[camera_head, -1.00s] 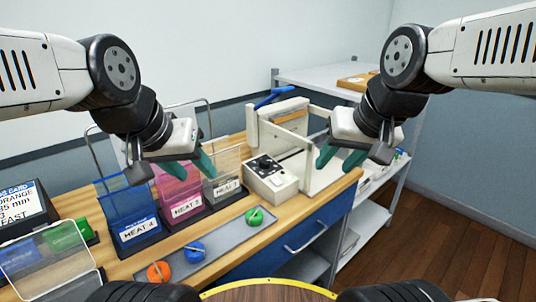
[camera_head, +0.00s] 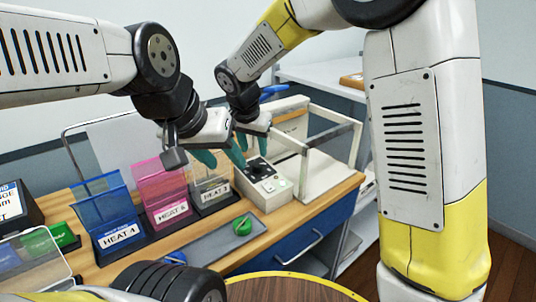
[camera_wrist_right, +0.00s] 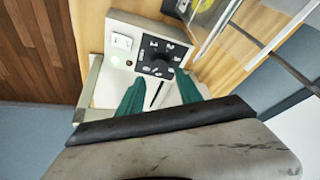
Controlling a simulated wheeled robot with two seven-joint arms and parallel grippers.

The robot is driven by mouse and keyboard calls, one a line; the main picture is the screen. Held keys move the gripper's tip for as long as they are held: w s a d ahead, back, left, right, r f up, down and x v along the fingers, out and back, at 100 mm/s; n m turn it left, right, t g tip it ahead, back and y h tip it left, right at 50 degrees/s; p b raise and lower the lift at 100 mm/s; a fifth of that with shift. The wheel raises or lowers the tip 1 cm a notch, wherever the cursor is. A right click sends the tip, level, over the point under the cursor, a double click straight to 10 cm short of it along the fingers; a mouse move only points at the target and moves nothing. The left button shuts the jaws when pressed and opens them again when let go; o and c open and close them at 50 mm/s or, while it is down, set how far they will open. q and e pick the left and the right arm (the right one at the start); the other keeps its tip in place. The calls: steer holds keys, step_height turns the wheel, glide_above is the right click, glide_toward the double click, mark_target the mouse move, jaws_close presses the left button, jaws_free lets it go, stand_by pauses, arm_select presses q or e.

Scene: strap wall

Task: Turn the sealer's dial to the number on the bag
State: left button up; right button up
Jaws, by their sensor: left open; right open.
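The sealer (camera_head: 272,193) is a pale box with a framed body behind it, at the right end of the bench. Its black dial (camera_head: 258,168) is partly behind my fingers; it shows in the right wrist view (camera_wrist_right: 157,66), ringed by small number marks too blurred to read. My right gripper (camera_wrist_right: 160,80) is open, with its teal fingers just short of the dial. My left gripper (camera_head: 218,157) is open and empty, above the clear bag. The blue bag (camera_head: 103,208) is labelled HEAT 4. The pink bag (camera_head: 163,190) and clear bag (camera_head: 212,177) have HEAT labels; I cannot read their numbers surely.
A grey tray (camera_head: 215,246) at the bench front holds a green knob (camera_head: 243,226) and a blue knob (camera_head: 175,258). A dark card stand (camera_head: 18,207) is at the left. A white shelf (camera_head: 310,76) stands behind. My two grippers are close together.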

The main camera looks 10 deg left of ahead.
mark_target(258, 164)
steer(key=x, duration=0.7)
steer(key=shift+w+f, duration=0.1)
steer(key=shift+f, duration=0.25)
jaws_close()
steer(key=shift+n, duration=0.3)
steer(key=n, duration=0.2)
steer(key=n+y, duration=0.2)
steer(key=n, duration=0.1)
steer(key=shift+d+n, duration=0.3)
steer(key=n+y, duration=0.1)
steer(key=n, duration=0.5)
steer(key=shift+d+y, duration=0.1)
steer(key=shift+y, duration=0.3)
steer(key=shift+n, duration=0.3)
